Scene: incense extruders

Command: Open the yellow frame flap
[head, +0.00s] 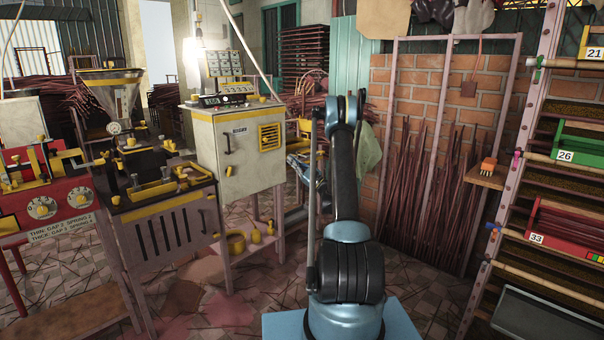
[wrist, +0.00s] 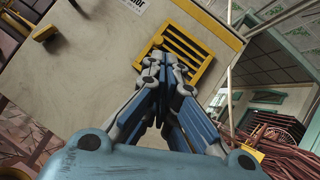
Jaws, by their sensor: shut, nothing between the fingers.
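The yellow frame flap (head: 269,136) is a square yellow frame with slanted slats on the front of a pale cabinet (head: 238,160). It looks flat against the cabinet face. In the wrist view the flap (wrist: 198,47) is ahead of my gripper (wrist: 168,58). The fingers are together and empty, and their tips overlap the near edge of the frame in the picture. I cannot tell whether they touch it. The tips hide part of the frame and slats. In the head view my arm stands right of the cabinet, and the fingertips cannot be made out clearly.
A dark-topped machine with yellow trim (head: 160,190) stands left of the cabinet. A control box (head: 228,98) sits on the cabinet top. Yellow pots (head: 236,242) are on the shelf below. Bundles of sticks (head: 430,190) lean on the brick wall, right. A numbered rack (head: 500,210) stands far right.

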